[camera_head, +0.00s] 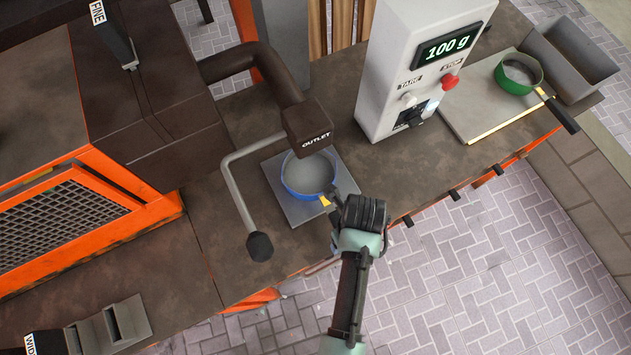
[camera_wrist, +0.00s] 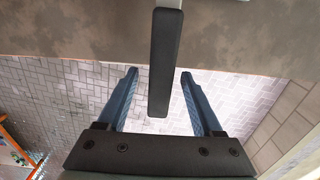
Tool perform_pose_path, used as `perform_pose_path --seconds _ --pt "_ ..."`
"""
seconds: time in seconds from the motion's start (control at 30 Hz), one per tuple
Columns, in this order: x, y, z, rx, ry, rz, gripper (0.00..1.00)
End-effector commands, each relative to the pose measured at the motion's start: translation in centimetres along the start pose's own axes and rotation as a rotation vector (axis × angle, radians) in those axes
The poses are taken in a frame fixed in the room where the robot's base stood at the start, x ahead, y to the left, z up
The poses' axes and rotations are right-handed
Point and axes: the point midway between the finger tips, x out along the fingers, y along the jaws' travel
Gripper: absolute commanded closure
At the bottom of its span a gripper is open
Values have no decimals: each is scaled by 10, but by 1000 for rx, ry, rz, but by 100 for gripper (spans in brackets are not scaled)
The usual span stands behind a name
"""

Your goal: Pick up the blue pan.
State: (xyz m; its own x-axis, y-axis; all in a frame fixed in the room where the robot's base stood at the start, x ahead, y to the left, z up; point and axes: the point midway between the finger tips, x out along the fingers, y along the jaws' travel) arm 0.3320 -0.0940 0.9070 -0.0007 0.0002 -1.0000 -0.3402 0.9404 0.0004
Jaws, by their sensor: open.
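The blue pan (camera_head: 308,176) sits on a grey square plate under the outlet in the head view. It holds grey material, and its handle points toward my gripper. My gripper (camera_head: 345,208) is at the handle side of the pan, near the table's front edge. In the wrist view, my gripper (camera_wrist: 157,88) is open, with the dark pan handle (camera_wrist: 165,65) reaching between its two blue fingers. The fingers appear apart from the handle on both sides. The pan's bowl is out of the wrist view, and my gripper hides part of the handle in the head view.
The outlet block (camera_head: 308,125) hangs close behind the pan. A bent grey lever (camera_head: 238,190) with a black knob stands left of it. A white scale (camera_head: 420,65) reading 100 g stands to the right, with a green pan (camera_head: 518,76) on its plate (camera_head: 485,105).

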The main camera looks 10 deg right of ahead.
Motion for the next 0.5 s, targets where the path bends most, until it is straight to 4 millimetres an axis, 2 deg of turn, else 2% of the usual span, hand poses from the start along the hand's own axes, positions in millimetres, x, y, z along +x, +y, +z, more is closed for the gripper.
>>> perform_pose_path --seconds 0.1,0.33,0.5 --pt "7 0 0 0 0 0 32" --pt "7 0 0 0 -1 -1 34" --pt "7 0 0 0 -1 -1 65"
